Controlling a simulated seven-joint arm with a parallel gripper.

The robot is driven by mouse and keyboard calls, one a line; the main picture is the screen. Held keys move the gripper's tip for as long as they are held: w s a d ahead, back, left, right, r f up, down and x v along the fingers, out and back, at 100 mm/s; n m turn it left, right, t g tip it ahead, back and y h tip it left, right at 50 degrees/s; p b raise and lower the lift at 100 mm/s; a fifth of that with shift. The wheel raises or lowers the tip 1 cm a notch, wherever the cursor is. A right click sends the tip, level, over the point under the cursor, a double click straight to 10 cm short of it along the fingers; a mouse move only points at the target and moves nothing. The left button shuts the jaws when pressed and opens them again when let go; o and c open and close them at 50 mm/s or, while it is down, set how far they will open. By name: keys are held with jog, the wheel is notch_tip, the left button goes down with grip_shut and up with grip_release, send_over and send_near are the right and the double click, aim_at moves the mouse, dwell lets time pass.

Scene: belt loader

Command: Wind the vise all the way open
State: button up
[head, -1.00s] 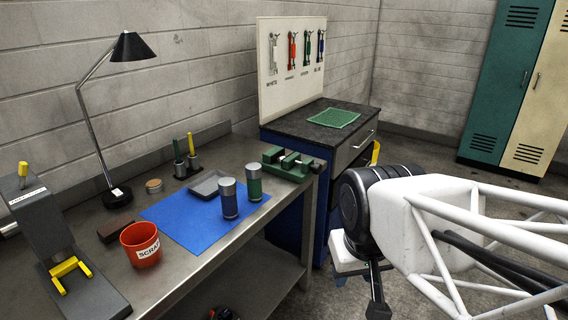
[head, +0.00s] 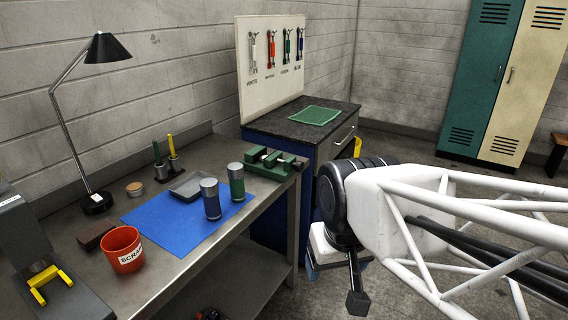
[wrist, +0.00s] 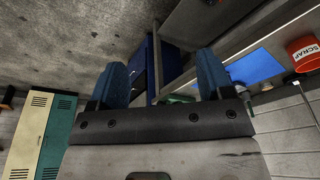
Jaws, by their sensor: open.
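The green vise (head: 268,163) sits at the far right end of the steel bench, by the corner. Its jaws look a little apart, with pale metal between them; how far they are wound is too small to tell. A dark fitting shows at its right end, but I cannot make out the handle clearly. My gripper (wrist: 162,75) is open and empty, its two blue fingers wide apart in the wrist view. It hangs off the bench's right side, well away from the vise. In the wrist view a bit of green, probably the vise, shows beside the right finger.
The steel bench holds a blue mat (head: 165,225), two cylinders (head: 236,182), a grey tray (head: 190,186), a red scrap bin (head: 123,250) and a lamp (head: 97,200). A blue cabinet (head: 270,220) stands behind the vise. Open floor lies to the right, before the lockers (head: 490,80).

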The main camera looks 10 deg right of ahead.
jog(key=w+f+m+y, duration=0.2)
jog(key=w+m+y, duration=0.4)
jog(key=w, duration=1.1)
jog(key=w+f+m+y, duration=0.2)
jog(key=w+m+y, duration=0.45)
jog(key=w, duration=1.05)
jog(key=m+t, duration=1)
jog(key=m, duration=0.5)
send_near(302, 167)
jog(key=x, duration=0.3)
jog(key=shift+s+d+f, duration=0.1)
jog(key=shift+d+f, duration=0.1)
jog(key=shift+d, duration=0.05)
jog(key=shift+a, duration=0.1)
jog(key=shift+x, duration=3.85)
jog(key=shift+r, duration=0.15)
jog(key=c, duration=0.9)
